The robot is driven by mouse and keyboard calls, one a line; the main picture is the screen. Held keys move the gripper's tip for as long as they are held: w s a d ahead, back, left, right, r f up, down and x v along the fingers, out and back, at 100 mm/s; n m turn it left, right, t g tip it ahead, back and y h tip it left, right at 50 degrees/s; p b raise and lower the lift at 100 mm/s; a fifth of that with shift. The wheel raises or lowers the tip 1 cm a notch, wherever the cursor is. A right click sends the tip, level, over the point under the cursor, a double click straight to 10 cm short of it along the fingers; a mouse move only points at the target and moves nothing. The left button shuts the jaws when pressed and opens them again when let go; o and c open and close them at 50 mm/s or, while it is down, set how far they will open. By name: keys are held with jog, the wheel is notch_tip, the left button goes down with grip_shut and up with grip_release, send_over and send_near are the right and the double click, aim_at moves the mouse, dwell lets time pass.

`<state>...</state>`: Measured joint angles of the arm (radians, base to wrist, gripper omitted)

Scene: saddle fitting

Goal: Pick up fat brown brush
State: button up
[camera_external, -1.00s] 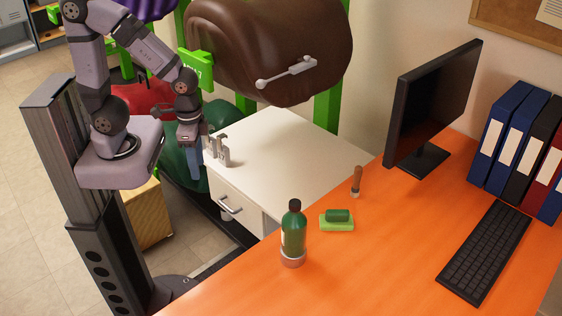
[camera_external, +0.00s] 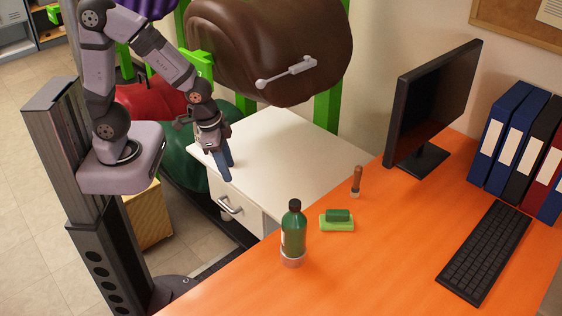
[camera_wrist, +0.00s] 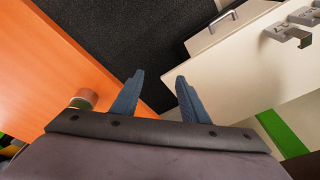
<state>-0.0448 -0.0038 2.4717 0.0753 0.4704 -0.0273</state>
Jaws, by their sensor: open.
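A small upright brush-like tool with a brown handle (camera_external: 357,179) stands on the orange desk, near the desk's back edge and left of the monitor. Its lower end is pale and too small to make out. I see no brush clearly in the wrist view. My gripper (camera_external: 226,176) points down over the left side of the white cabinet, well to the left of the brown-handled tool. In the wrist view, its two blue fingers (camera_wrist: 160,80) are spread apart with nothing between them.
A green bottle (camera_external: 293,234) and a green block on a light green base (camera_external: 337,219) stand on the orange desk (camera_external: 390,240). The monitor (camera_external: 435,105) stands behind. The white cabinet (camera_external: 290,150) has grey metal holders (camera_wrist: 290,32). A brown saddle form (camera_external: 275,45) is above.

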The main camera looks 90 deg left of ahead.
jog(key=w+a+f+t+b, duration=0.2)
jog(key=w+f+t+b, duration=0.1)
jog(key=w, duration=0.6)
jog(key=w+a+f+t+b, duration=0.3)
jog(key=w+f, duration=0.1)
jog(key=w, duration=0.6)
jog(key=m+t+h+b, duration=0.2)
jog(key=t+h+b, duration=0.1)
jog(key=t+b, duration=0.35)
send_near(357, 183)
jog(key=f, duration=0.1)
jog(key=w+f, duration=0.1)
jog(key=a+f, duration=0.1)
jog(key=shift+w+f, duration=0.15)
jog(key=shift+w, duration=0.2)
jog(key=shift+w+f+t, duration=0.15)
jog(key=shift+w+t, duration=0.15)
jog(key=shift+t, duration=0.25)
jog(key=shift+w+m+t+h+b, duration=0.1)
jog(key=shift+m+t+h+b, duration=0.2)
jog(key=shift+t+h+b, duration=0.35)
jog(key=shift+d, duration=0.1)
jog(key=shift+w+d, duration=0.15)
jog(key=shift+w, duration=0.3)
jog(key=shift+a+p+x, duration=0.2)
jog(key=shift+p+x, duration=0.45)
jog(key=shift+x, duration=2.55)
